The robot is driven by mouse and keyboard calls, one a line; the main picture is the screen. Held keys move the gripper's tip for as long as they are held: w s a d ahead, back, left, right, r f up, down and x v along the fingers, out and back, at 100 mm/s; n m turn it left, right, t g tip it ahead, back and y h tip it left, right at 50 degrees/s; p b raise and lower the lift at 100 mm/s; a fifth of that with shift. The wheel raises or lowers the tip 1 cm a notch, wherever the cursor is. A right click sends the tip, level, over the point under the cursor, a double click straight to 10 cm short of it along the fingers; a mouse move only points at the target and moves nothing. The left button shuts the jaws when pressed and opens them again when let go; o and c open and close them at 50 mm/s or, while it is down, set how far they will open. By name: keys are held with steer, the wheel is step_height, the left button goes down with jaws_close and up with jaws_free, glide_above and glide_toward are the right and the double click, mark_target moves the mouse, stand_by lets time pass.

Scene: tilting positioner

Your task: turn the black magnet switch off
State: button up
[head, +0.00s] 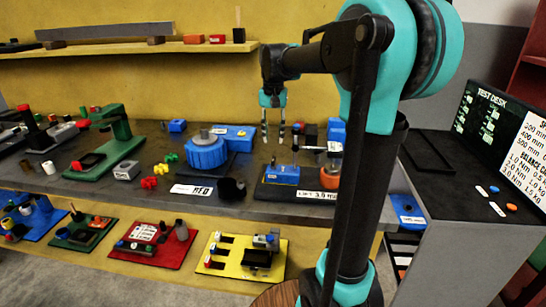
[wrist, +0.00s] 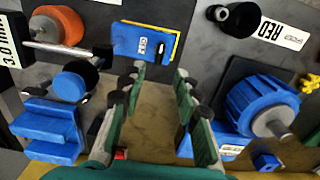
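My gripper (head: 273,137) points down, open and empty, above the back of the bench. In the wrist view its fingers (wrist: 160,72) stand apart with bare surface between them. A black round part (head: 232,188) stands beside the "RED" label; it also shows in the wrist view (wrist: 235,18). A blue block (head: 282,174) with a small white label sits on a dark plate in front of my gripper; it shows in the wrist view (wrist: 143,42) too. I cannot tell for sure which black part is the magnet switch, or its setting.
A large blue ribbed knob (head: 206,152) stands left of my gripper. An orange round part (head: 331,172) is on the right, by the "3.0 mm" label (head: 315,196). A green fixture (head: 113,130) stands further left. A shelf (head: 130,50) runs along the wall behind.

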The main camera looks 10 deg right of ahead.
mark_target(273, 158)
step_height(273, 158, down, 9)
steer(key=shift+r, duration=0.2)
steer(key=shift+c, duration=0.5)
jaws_close()
